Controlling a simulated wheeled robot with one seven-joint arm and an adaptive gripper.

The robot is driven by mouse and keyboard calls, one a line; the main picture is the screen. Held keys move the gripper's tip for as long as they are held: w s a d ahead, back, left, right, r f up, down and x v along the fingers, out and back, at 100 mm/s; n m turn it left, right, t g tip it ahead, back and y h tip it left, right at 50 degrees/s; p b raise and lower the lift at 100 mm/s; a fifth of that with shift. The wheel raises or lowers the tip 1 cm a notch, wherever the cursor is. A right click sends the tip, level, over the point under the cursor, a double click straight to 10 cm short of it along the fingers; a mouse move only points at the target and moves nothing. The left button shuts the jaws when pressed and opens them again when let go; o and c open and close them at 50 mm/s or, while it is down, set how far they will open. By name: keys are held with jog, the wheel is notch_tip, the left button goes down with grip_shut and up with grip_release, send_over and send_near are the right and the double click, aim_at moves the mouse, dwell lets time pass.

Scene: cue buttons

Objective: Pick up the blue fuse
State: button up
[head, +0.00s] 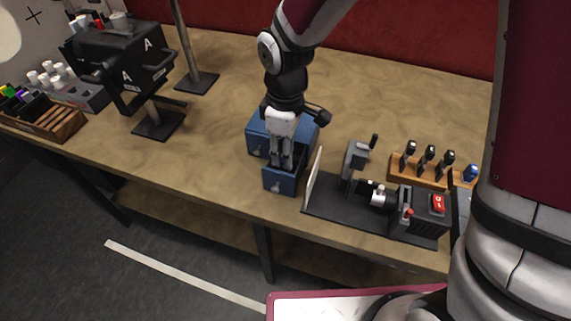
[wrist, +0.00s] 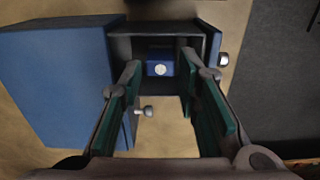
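The blue fuse (wrist: 160,66) shows in the wrist view as a small dark blue block with a round pale mark on its face. It lies inside the open, dark-lined drawer (wrist: 120,48) of a blue cabinet (wrist: 55,85). My gripper (wrist: 160,75) is open, with one finger on each side of the fuse in the picture; I cannot tell how far the fingertips are from it. In the head view my gripper (head: 281,165) points down over the open blue drawer (head: 280,182), in front of the blue cabinet (head: 256,137). The fuse is hidden there.
A small lathe-like machine (head: 385,205) with a red switch stands close to the right of the drawer. A wooden rack (head: 425,172) of dark-handled tools is behind it. A black stand-mounted device (head: 125,65) and a wooden tray (head: 55,120) are at left.

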jog(key=shift+f, duration=1.55)
jog(key=shift+c, duration=0.2)
grip_shut()
notch_tip(320, 180, up, 10)
jog(key=shift+r, duration=0.1)
